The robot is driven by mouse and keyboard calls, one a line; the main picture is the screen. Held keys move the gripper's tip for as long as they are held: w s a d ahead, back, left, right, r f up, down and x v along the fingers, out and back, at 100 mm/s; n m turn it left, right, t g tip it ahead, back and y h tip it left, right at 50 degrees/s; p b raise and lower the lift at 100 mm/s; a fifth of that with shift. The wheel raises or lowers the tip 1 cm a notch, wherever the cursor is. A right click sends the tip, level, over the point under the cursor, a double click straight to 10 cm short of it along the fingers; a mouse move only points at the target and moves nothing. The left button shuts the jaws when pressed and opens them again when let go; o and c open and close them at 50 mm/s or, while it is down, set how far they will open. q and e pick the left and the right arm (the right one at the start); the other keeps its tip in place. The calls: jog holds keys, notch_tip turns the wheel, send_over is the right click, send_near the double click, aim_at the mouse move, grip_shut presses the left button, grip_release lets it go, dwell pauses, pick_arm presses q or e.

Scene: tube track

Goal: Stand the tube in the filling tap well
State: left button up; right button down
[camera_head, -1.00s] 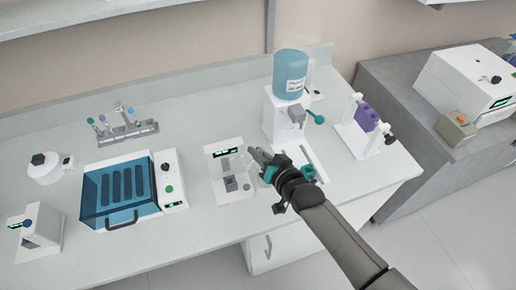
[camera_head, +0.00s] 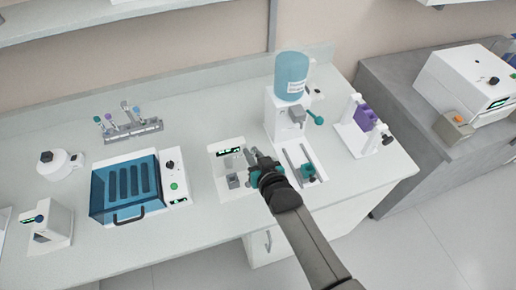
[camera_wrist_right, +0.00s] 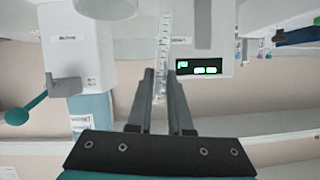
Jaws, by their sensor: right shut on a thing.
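My right gripper (camera_head: 254,157) is over the right edge of the white display unit, left of the filling tap's base. It is shut on a clear, graduated tube (camera_wrist_right: 163,42), which stands out between the fingertips in the right wrist view. The tube is hard to make out in the head view. The filling tap (camera_head: 279,118) is a white dispenser with a blue bottle (camera_head: 291,77) on top, a grey spout (camera_head: 298,115) and a teal lever (camera_head: 318,120). Its low base has two rails (camera_head: 294,160) and a dark teal part (camera_head: 308,171). I cannot make out the well. My left gripper is out of view.
The white display unit (camera_head: 222,171) with a grey block stands beside the gripper. Further left are a blue-lidded box (camera_head: 124,190) and a tube rack (camera_head: 133,131). A white stand with a purple block (camera_head: 364,118) is right of the tap. The bench front right is clear.

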jog(key=shift+s+a+f+n+h, duration=0.1)
jog(key=shift+s+a+n+h, duration=0.05)
jog(key=shift+a+n+h, duration=0.25)
